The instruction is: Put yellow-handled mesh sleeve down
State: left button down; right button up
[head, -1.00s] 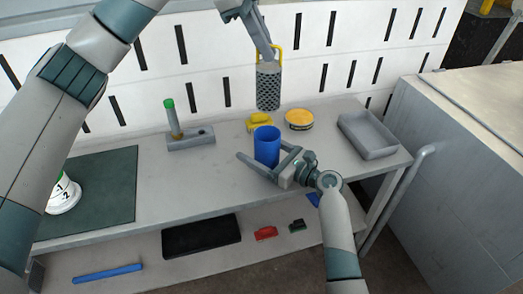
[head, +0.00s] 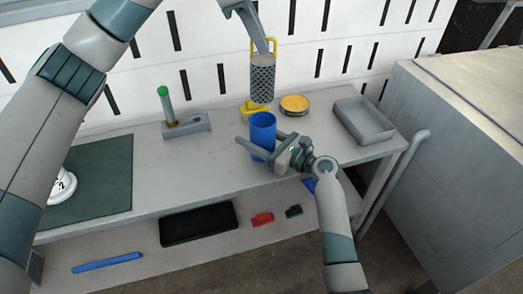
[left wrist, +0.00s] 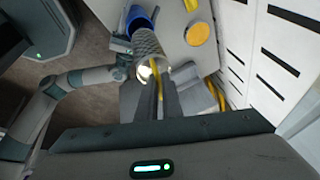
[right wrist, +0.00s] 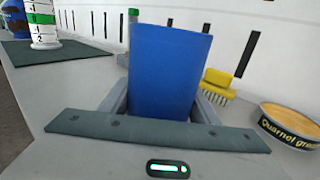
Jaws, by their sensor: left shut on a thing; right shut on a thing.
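The grey mesh sleeve (head: 262,82) with its yellow handle (head: 275,46) hangs upright from my left gripper (head: 266,50), which is shut on the handle. The sleeve is in the air behind and above the blue cup (head: 262,128). The left wrist view shows the sleeve (left wrist: 147,42) beyond the fingers, with the cup (left wrist: 138,19) beside it. My right gripper (head: 268,154) is shut around the blue cup, which fills the space between the fingers in the right wrist view (right wrist: 168,72). The cup's base is hidden there.
A yellow brush (right wrist: 218,85) and a yellow-topped tin (head: 294,105) lie behind the cup. A grey tray (head: 364,122) is at the right end of the bench. A grey block with a green-topped post (head: 187,125) and a dark mat (head: 100,182) are left. Bench between is clear.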

aim_at(260, 100)
pick_arm(q)
jog(key=shift+f+n+t, duration=0.3)
jog(key=shift+f+n, duration=0.3)
jog(key=shift+n, duration=0.4)
jog(key=shift+s+f+n+t+y, duration=0.1)
jog(key=shift+f+n+t+y, duration=0.25)
jog(key=shift+n, duration=0.55)
jog(key=shift+f, duration=0.1)
notch_tip(260, 100, down, 14)
jog(key=shift+f, duration=1.9)
jog(key=shift+f, duration=0.1)
